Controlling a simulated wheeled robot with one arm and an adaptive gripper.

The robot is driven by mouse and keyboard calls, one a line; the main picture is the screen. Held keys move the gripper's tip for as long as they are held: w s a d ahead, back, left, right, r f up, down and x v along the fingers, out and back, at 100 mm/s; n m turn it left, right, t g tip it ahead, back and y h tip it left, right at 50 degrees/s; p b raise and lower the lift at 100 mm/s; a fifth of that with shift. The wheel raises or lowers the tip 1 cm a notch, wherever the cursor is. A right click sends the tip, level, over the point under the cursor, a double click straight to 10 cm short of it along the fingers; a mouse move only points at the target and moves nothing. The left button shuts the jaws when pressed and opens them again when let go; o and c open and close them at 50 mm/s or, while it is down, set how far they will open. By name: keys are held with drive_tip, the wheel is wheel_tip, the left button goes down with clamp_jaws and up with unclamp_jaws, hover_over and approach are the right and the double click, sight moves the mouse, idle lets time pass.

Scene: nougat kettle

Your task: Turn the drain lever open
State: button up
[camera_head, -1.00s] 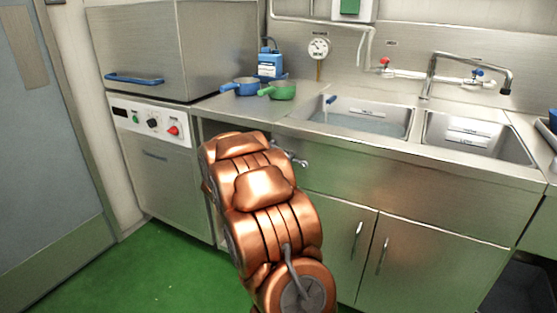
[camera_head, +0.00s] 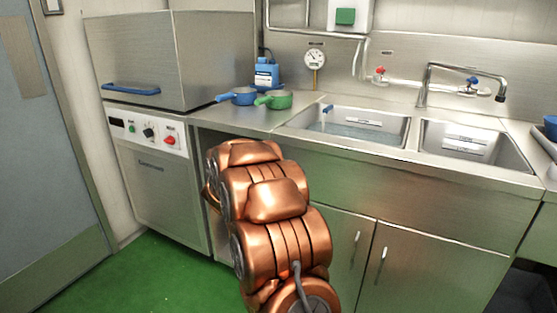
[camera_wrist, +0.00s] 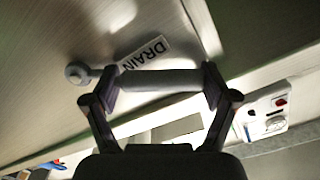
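In the wrist view, the drain lever (camera_wrist: 160,82) is a pale grey bar lying crosswise at my fingertips. A round knob (camera_wrist: 76,73) shows at its left, beyond the left finger. A white label reading DRAIN (camera_wrist: 147,53) is on the metal panel just behind the bar. My gripper (camera_wrist: 160,76) is open, its two fingers wide apart with the bar spanning between them. I cannot tell whether the fingers touch the bar. In the head view, the lever and my gripper are hidden behind my copper arm.
Cabinet doors (camera_head: 420,262) are below. A blue pan (camera_head: 243,96), a green pan (camera_head: 279,99) and a blue bottle (camera_head: 267,72) stand on the counter. A dishwasher (camera_head: 160,180) is at left. Green floor is open in front.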

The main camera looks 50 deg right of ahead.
drive_tip(key=shift+o, duration=0.6)
drive_tip(key=shift+a, duration=0.15)
drive_tip(key=shift+a, duration=0.25)
drive_tip(key=v, duration=1.1)
drive_tip(key=shift+a, duration=0.2)
drive_tip(key=shift+c, duration=0.3)
